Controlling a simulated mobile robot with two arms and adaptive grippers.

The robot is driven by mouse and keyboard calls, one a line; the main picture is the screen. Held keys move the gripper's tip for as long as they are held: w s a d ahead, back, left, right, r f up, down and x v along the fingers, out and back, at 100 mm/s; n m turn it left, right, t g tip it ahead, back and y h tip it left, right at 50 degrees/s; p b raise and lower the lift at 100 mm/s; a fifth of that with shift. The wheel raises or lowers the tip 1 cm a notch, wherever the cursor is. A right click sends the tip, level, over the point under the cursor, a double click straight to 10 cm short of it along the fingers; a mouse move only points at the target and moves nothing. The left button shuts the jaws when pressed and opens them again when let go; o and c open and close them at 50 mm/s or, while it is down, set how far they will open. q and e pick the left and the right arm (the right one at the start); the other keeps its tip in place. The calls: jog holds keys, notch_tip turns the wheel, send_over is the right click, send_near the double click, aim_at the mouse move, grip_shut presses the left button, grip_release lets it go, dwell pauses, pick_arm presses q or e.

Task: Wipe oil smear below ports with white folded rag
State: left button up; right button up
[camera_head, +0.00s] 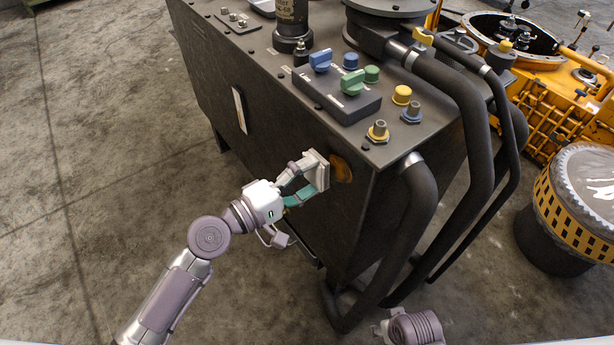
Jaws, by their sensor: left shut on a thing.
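My left gripper (303,186) is shut on the white folded rag (319,171), held at the dark side face of the machine cabinet (285,125). The brown oil smear (342,168) shows on that face just right of the rag, near the cabinet's corner. The rag hides whatever lies behind it, and I cannot tell whether it touches the face.
Thick black hoses (420,205) loop down the cabinet's right side, close to the smear. A control box (337,95) with blue and green knobs sits on top. A drum with a yellow-black band (575,215) stands at right. The concrete floor at left (90,150) is clear.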

pick_arm(q)
jog(key=shift+w+d, duration=0.1)
jog(key=shift+d, duration=0.05)
jog(key=shift+w+d, duration=0.15)
jog(key=shift+d, duration=0.05)
pick_arm(e)
jog(key=shift+s+f, duration=0.25)
jog(key=shift+f, duration=0.2)
pick_arm(q)
jog(key=shift+w+d, duration=0.1)
pick_arm(e)
jog(key=shift+w, duration=0.1)
pick_arm(q)
jog(key=shift+w+d, duration=0.15)
jog(key=shift+d, duration=0.1)
pick_arm(e)
jog(key=shift+w+f, duration=0.1)
jog(key=shift+w, duration=0.1)
